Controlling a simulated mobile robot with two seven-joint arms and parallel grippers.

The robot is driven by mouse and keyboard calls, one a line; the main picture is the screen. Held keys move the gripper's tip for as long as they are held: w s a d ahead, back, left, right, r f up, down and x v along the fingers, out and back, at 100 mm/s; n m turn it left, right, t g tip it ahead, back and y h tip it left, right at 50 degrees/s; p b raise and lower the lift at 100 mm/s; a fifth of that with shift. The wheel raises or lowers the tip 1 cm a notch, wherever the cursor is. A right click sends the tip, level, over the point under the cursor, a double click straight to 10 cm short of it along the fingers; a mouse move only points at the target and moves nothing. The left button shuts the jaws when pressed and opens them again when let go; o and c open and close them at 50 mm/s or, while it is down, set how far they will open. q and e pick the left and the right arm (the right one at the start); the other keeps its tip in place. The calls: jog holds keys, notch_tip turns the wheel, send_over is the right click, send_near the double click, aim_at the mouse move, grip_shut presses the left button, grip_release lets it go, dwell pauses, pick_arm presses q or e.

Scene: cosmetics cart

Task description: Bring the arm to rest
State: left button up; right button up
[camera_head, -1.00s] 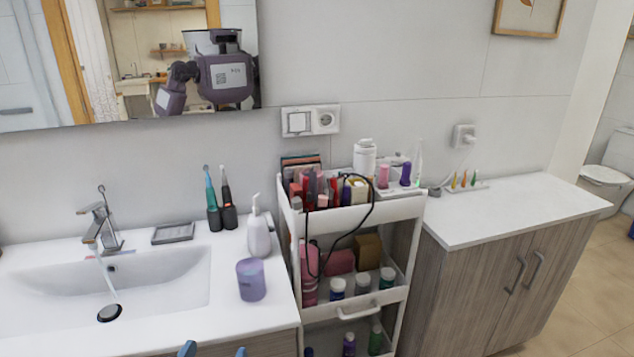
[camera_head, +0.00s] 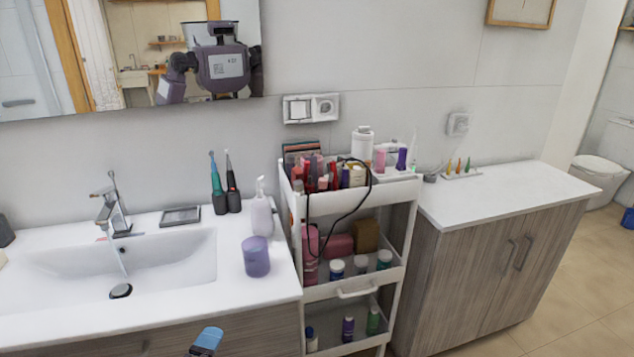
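A blue and grey gripper tip (camera_head: 206,341) shows at the bottom edge, left of the middle, in front of the vanity drawers. I take it for my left gripper. The rest of that arm is out of frame. Only one tip is clear, so I cannot tell its opening, and I see nothing held. It is below and apart from the counter items. My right gripper is not in view.
A purple cup (camera_head: 256,257) and a soap dispenser (camera_head: 262,214) stand on the sink counter (camera_head: 180,307). A white cart (camera_head: 375,283) full of cosmetics stands right of it. A cabinet (camera_head: 473,268) is further right. Water runs from the faucet (camera_head: 113,209).

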pick_arm(q)
jog(key=s+a+f+n+g+y, duration=0.1)
jog(key=s+a+f+n, duration=0.3)
jog(key=n, duration=0.6)
jog(key=s+a+f+n+g+y, duration=0.1)
jog(key=s+a+f+n+g, duration=0.2)
jog(key=s+f+n, duration=0.6)
jog(key=shift+s+a+n, duration=0.5)
jog(key=shift+s+a, duration=0.15)
jog(key=shift+s, duration=0.3)
jog(key=shift+f, duration=0.1)
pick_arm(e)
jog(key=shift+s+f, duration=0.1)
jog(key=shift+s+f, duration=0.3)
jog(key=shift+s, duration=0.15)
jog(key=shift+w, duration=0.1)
